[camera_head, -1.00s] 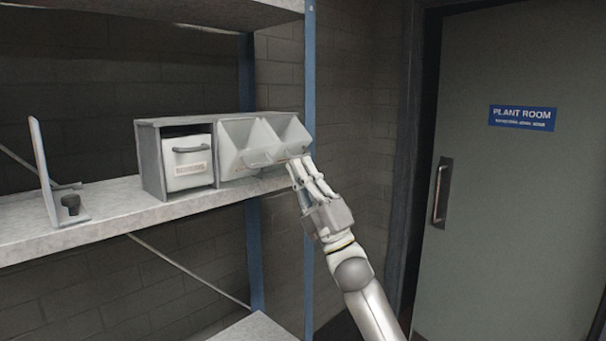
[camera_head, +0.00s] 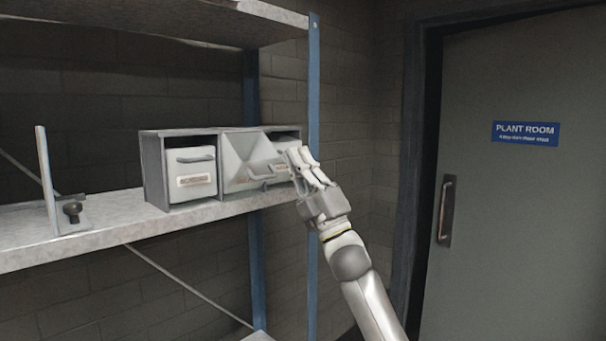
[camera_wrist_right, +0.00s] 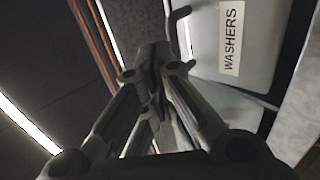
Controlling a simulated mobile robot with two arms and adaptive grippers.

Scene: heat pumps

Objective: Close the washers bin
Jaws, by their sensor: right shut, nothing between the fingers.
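A grey bin unit (camera_head: 150,172) with three pull-out bins stands on the shelf in the head view. The washers bin (camera_head: 281,166) is the right one; its label reads WASHERS in the right wrist view (camera_wrist_right: 252,45). Its front now looks nearly upright, with a dark gap above it; whether it sits fully flush cannot be told. My right gripper (camera_head: 296,160) is shut and empty, its fingertips at the front of the washers bin, partly hiding it. In the wrist view the fingers (camera_wrist_right: 155,65) are beside the bin's dark handle (camera_wrist_right: 180,25); contact is unclear. My left gripper is not in view.
The middle bin (camera_head: 246,155) is tilted open beside the washers bin. The left bin (camera_head: 191,172) stands upright in its compartment. A blue shelf post (camera_head: 313,110) rises just right of the unit. A bracket with a dark knob (camera_head: 71,211) stands farther left.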

